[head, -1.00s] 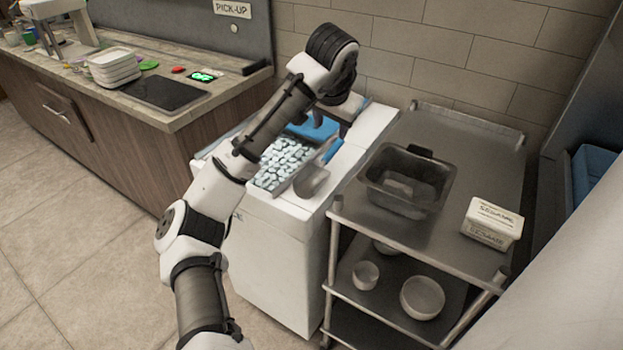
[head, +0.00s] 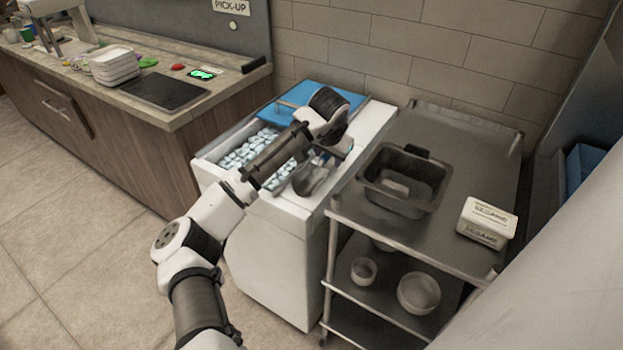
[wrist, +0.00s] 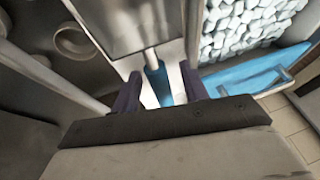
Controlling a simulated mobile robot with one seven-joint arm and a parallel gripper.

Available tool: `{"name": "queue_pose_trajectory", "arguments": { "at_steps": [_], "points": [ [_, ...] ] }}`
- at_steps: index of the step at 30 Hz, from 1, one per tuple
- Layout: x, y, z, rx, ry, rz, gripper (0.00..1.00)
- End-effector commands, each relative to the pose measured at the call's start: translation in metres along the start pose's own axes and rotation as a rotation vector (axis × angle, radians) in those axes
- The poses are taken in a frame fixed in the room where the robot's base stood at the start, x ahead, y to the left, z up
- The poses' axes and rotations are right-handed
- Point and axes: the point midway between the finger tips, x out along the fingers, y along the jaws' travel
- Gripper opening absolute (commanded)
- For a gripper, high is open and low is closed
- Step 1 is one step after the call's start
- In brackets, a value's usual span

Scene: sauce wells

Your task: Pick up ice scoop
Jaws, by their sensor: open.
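The ice scoop has a grey metal bowl (head: 309,181) and a blue handle. It lies on the white front ledge of the ice bin, beside the ice. In the wrist view the scoop's bowl (wrist: 130,22) is at the top, and its blue handle (wrist: 157,82) runs down between my fingers. My gripper (wrist: 160,72) is open, with one finger on each side of the handle. I cannot tell how far above the handle the fingertips are. In the head view my wrist hides most of the handle and the fingers.
The white ice bin (head: 262,230) holds ice cubes (head: 245,150) and has a blue lid (head: 287,103) at the back. To its right a metal cart (head: 465,150) carries a dark pan (head: 401,182) and a sesame box (head: 487,220). Bowls (head: 418,293) stand on its lower shelf.

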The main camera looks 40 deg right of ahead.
Motion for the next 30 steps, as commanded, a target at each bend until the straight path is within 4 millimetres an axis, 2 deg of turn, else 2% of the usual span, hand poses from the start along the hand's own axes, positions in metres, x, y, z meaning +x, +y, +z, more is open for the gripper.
{"name": "queue_pose_trajectory", "arguments": {
  "at_steps": [7, 17, 26, 30],
  "points": [
    [0.002, 0.0, 0.0, 0.0, 0.0, 0.0, 0.44],
    [0.002, 0.0, 0.0, 0.0, 0.0, 0.0, 0.01],
    [0.0, 0.0, -0.001, 0.0, 0.001, -0.001, 0.0],
    [-0.008, -0.002, -0.004, 0.0, 0.002, -0.001, 0.0]
  ]
}}
